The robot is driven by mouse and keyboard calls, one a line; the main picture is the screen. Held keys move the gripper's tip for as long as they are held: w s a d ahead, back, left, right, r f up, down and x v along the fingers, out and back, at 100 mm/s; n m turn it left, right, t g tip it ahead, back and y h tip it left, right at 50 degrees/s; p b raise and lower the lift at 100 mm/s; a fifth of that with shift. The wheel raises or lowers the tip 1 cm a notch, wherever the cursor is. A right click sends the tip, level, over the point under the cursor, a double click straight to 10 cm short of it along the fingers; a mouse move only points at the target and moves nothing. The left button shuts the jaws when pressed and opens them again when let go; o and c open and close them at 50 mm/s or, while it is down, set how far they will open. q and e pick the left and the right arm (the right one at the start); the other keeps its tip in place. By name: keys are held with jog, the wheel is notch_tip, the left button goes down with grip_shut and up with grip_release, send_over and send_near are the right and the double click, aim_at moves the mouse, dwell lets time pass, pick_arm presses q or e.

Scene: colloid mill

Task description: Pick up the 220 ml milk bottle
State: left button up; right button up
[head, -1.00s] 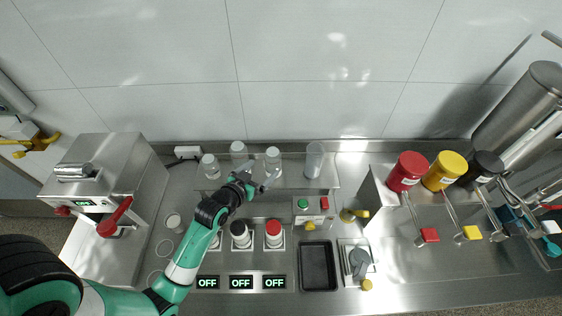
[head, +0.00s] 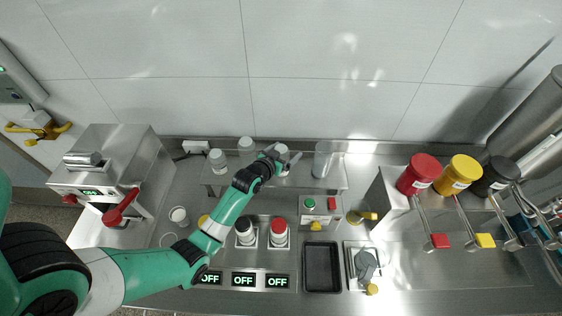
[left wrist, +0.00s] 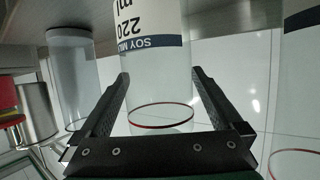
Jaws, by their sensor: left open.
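The 220 ml milk bottle is a clear bottle with a white and dark blue label. In the left wrist view the bottle (left wrist: 155,85) appears upside down, its label reading "220 ml" and "SOY MILK". In the head view the bottle (head: 282,149) stands on the raised steel shelf, partly hidden by my gripper. My left gripper (head: 284,159) is open at this bottle. In the left wrist view the gripper's fingers (left wrist: 160,78) lie on either side of the bottle, with gaps visible. My right gripper is not in view.
Two similar bottles (head: 218,161) (head: 246,147) stand left on the shelf. A clear cylinder (head: 322,158) stands to the right. Below are capped containers (head: 279,228), a button box (head: 318,207) and a black tray (head: 321,266). A steel machine (head: 110,170) stands left.

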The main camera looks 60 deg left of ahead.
aim_at(283, 147)
pick_arm(q)
jog(key=c, duration=1.3)
jog(key=shift+r, duration=0.15)
jog(key=shift+r, duration=0.25)
notch_tip(283, 147, up, 3)
jog(key=shift+f+p, duration=0.1)
jog(key=shift+p, duration=0.4)
jog(key=s+d+r+p, duration=0.2)
jog(key=d+r, duration=0.1)
jog(key=s+d+r+p, duration=0.2)
jog(key=s+d+r, duration=0.1)
jog(key=d, duration=0.1)
jog(key=s+d+r+p, duration=0.2)
jog(key=s+d+r, duration=0.1)
jog(key=d, duration=0.1)
jog(key=shift+s+d+r, duration=0.15)
jog(key=shift+d+r, duration=0.05)
